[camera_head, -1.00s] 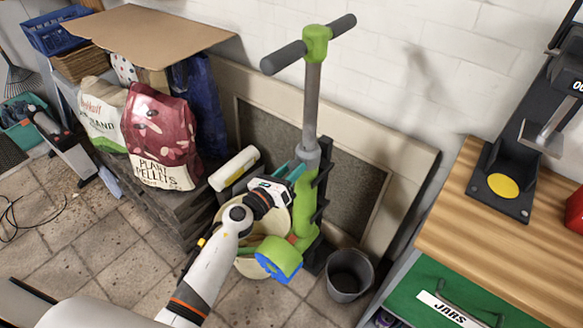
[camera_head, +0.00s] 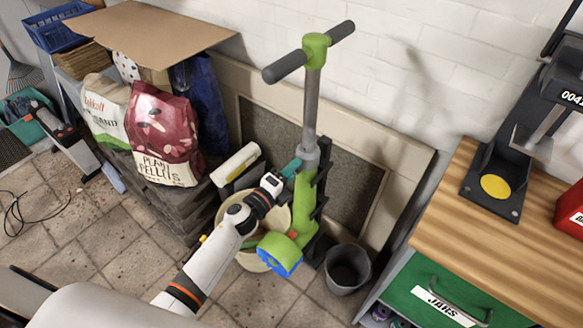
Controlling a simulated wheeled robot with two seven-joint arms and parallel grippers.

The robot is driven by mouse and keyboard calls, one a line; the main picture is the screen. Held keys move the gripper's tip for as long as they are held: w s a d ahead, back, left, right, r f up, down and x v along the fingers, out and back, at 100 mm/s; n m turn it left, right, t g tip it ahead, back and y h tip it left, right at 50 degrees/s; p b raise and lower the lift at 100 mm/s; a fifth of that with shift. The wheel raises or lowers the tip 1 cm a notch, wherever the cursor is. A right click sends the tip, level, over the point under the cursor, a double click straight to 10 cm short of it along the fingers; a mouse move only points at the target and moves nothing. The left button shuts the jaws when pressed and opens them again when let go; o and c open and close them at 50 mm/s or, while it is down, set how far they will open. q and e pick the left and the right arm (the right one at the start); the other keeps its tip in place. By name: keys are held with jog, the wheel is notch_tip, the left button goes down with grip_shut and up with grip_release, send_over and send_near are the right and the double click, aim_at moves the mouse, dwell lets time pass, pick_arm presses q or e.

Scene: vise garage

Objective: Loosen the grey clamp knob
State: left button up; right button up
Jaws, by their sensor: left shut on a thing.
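A green scooter-like machine (camera_head: 305,207) stands upright against the wall, with a grey pole (camera_head: 311,100) and a dark crossbar handle (camera_head: 286,67). A grey clamp collar (camera_head: 309,154) rings the pole where it meets the green body. My left gripper (camera_head: 291,168) reaches up from below left, its teal fingers at the collar's left side. It is shut on the grey clamp knob there; the fingers hide the knob. My right gripper is not in view.
A cream bucket (camera_head: 252,262) stands behind my left forearm, and a dark grey bucket (camera_head: 347,271) right of the machine. A wooden workbench (camera_head: 470,235) with a green drawer (camera_head: 430,294) fills the right. Bags of pellets (camera_head: 164,135) and sand stand at left. Floor tiles at lower left are mostly clear.

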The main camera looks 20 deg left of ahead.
pick_arm(q)
jog(key=n+p, duration=0.3)
jog(key=n, duration=0.7)
jog(key=shift+f+n, duration=0.1)
jog(key=shift+n, duration=0.2)
dwell(0.4)
jog(key=o, duration=1)
jog(key=shift+c, duration=0.2)
jog(key=shift+s, duration=0.15)
jog(key=b+v, duration=0.1)
jog(key=v, duration=1.1)
jog(key=shift+b, duration=0.35)
jog(key=shift+a, duration=0.1)
